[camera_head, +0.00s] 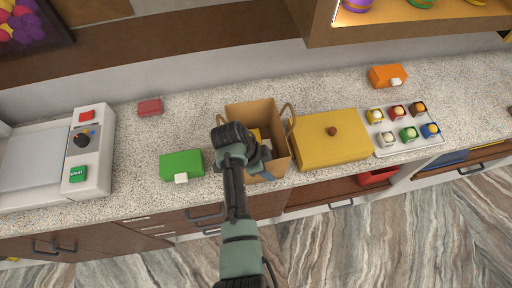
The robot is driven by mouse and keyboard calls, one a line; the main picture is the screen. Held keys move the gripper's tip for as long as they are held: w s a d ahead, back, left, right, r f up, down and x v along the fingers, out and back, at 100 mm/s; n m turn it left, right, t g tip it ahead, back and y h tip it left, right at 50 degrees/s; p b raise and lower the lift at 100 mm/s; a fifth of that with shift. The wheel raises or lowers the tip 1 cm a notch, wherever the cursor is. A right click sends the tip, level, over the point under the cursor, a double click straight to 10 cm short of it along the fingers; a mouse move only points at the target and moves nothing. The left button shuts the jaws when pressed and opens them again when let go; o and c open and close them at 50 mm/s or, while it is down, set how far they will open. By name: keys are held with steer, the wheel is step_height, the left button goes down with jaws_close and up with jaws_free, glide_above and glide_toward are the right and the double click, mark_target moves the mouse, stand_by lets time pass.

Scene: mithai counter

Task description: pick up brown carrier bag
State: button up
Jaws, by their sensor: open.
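The brown carrier bag (280,132) stands upright and open on the speckled counter, with a loop handle at its left and right sides. Something yellow and some pale shapes show inside it, partly hidden. My arm reaches in from the bottom and covers the bag's left front part. My gripper (262,158) is over the bag's opening, near its front; its fingers are small and partly hidden behind my wrist. It is open. I cannot tell whether it touches the bag.
A yellow box (340,150) with a brown knob stands close right of the bag. A green box (181,163) is to the left. A white tray (425,144) of small colored pieces, an orange box (386,76), a red box (149,107) and a white machine (96,172) are also on the counter.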

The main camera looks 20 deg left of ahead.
steer(key=shift+f, duration=0.2)
stand_by(0.3)
jaws_close()
steer(key=shift+s+d+f, duration=0.1)
steer(key=shift+s, duration=0.1)
stand_by(1.1)
